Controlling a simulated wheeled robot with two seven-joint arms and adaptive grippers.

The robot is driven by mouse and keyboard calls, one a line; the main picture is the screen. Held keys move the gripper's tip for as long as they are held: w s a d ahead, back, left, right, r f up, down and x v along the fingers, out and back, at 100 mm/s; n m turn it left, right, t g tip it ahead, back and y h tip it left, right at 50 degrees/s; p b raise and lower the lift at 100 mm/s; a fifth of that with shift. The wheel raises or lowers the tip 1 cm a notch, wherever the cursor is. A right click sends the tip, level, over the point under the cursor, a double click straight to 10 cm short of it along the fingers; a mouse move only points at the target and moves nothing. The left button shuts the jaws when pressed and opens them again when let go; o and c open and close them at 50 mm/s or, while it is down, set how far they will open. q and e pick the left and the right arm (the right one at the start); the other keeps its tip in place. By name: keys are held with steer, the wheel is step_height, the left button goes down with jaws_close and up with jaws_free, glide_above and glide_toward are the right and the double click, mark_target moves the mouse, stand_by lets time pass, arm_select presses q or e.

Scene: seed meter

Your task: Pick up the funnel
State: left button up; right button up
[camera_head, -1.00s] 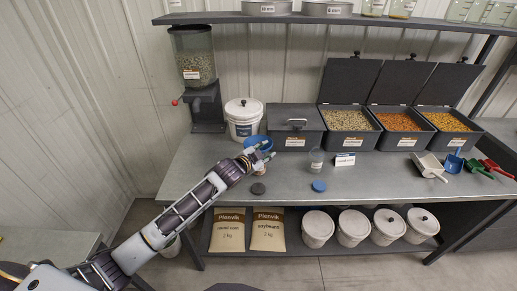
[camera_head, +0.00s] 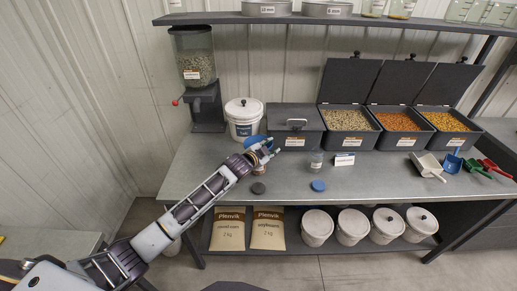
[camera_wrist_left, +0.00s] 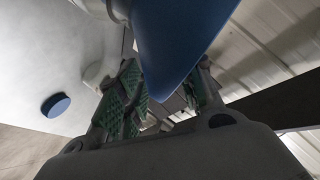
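The blue funnel (camera_head: 251,141) shows in the head view behind my left gripper (camera_head: 272,147), partly hidden by it. In the left wrist view the funnel (camera_wrist_left: 178,35) is large and close at the top. Its cone narrows downward in the picture, in front of the finger area. My left gripper (camera_wrist_left: 165,100) has its green-padded fingers spread, with a gap between them. I cannot tell whether the funnel touches a finger. My right gripper is in neither view.
A white bucket (camera_head: 245,130) and a dark lidded bin (camera_head: 294,138) stand behind the gripper. A small jar (camera_head: 316,160), a dark lid (camera_head: 258,188) and a blue lid (camera_head: 318,186) are on the workbench (camera_head: 385,180). The hopper (camera_head: 193,60) stands at the back left.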

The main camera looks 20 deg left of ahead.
arm_select(q)
steer(key=shift+c, duration=0.2)
jaws_close()
steer(key=shift+r, duration=0.15)
step_height(320, 180, up, 10)
steer(key=b, duration=0.1)
stand_by(0.7)
stand_by(0.3)
